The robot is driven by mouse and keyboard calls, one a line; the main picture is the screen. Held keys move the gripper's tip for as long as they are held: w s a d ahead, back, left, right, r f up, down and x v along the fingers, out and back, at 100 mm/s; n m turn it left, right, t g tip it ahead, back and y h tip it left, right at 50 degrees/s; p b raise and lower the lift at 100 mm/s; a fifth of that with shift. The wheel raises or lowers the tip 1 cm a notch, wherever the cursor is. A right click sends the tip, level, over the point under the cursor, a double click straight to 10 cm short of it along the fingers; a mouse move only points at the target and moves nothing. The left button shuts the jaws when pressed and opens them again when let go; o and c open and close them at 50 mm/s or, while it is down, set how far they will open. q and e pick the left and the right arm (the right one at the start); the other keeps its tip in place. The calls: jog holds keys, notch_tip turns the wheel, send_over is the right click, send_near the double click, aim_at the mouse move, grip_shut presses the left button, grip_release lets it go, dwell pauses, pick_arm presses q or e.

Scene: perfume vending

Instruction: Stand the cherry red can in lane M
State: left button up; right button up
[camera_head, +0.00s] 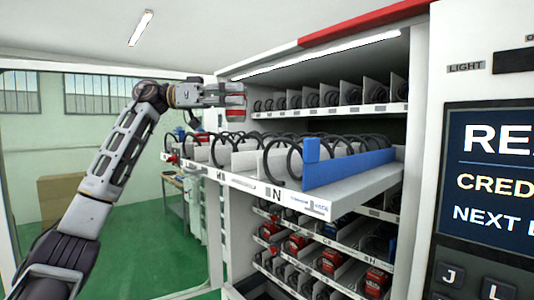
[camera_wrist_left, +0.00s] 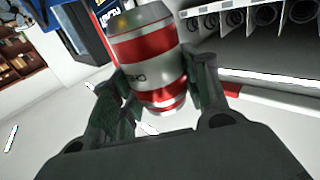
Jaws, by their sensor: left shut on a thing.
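The cherry red can (camera_head: 236,103) is red with white bands. My left gripper (camera_head: 222,96) is shut on it and holds it in the air above the pulled-out shelf, near its left part. In the left wrist view the can (camera_wrist_left: 148,52) sits between both fingers of the gripper (camera_wrist_left: 155,85). Lane M (camera_head: 219,176) is on the pulled-out shelf, just left of lane N (camera_head: 276,193), with black spiral coils and white dividers. Its floor is mostly hidden by the coils. My right gripper is not in view.
An upper shelf (camera_head: 330,124) with coils and dividers stands behind, above the pulled-out shelf. Lower shelves hold red cans (camera_head: 296,244). The keypad and screen panel (camera_head: 490,160) is at right. Open room lies left of the machine.

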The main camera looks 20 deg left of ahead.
aim_at(236, 120)
pick_arm(q)
jog(key=shift+f, duration=1.25)
jog(key=shift+f+b, duration=0.5)
jog(key=shift+f, duration=1.1)
jog(key=shift+f+b, duration=0.35)
jog(key=shift+f, duration=1.7)
jog(key=shift+f, duration=0.65)
jog(key=o, duration=1.1)
